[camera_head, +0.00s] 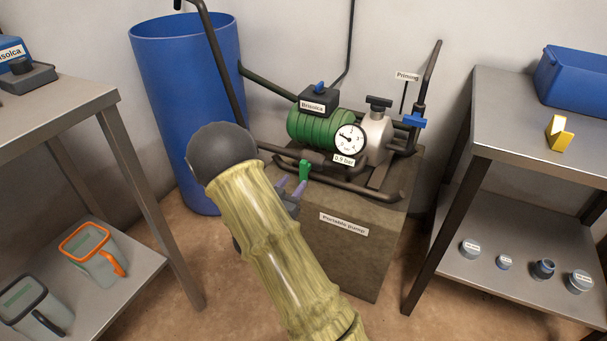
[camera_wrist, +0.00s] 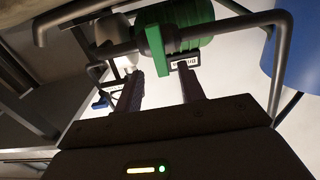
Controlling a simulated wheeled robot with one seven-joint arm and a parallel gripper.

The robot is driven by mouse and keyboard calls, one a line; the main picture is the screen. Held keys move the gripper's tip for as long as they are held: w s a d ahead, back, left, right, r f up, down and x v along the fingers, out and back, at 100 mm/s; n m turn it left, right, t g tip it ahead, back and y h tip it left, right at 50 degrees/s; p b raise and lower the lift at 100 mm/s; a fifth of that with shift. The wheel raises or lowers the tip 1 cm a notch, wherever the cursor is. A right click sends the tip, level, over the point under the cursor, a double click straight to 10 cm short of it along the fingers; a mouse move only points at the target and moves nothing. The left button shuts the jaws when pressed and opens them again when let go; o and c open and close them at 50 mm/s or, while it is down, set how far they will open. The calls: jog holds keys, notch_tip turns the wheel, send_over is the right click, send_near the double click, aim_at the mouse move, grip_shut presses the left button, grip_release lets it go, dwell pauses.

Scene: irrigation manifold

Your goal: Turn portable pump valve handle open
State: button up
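The portable pump (camera_head: 335,130) is a green-bodied unit in a dark tube frame on a block labelled "Portable pump". A small green valve handle (camera_head: 304,170) stands upright on the pipe at the pump's front. In the wrist view the handle (camera_wrist: 154,50) shows just beyond the fingertips, its end lined up with the gap between them. My gripper (camera_head: 290,186) is open and empty, close in front of the handle. It also shows open in the wrist view (camera_wrist: 160,74). I cannot tell whether a finger touches the handle. My arm hides part of the block.
A gauge (camera_head: 350,139) labelled 0.9 bar faces front. A blue valve handle (camera_head: 414,121) sits right, near the "Priming" label. The frame's lower tubes (camera_head: 350,188) run close to my gripper. A blue barrel (camera_head: 185,80) stands behind left. Metal tables flank both sides.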

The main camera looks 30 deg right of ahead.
aim_at(302, 172)
jog(key=b+x, duration=0.2)
jog(key=x, duration=0.5)
jog(key=shift+w+d, duration=0.1)
jog(key=shift+d, duration=0.05)
grip_shut()
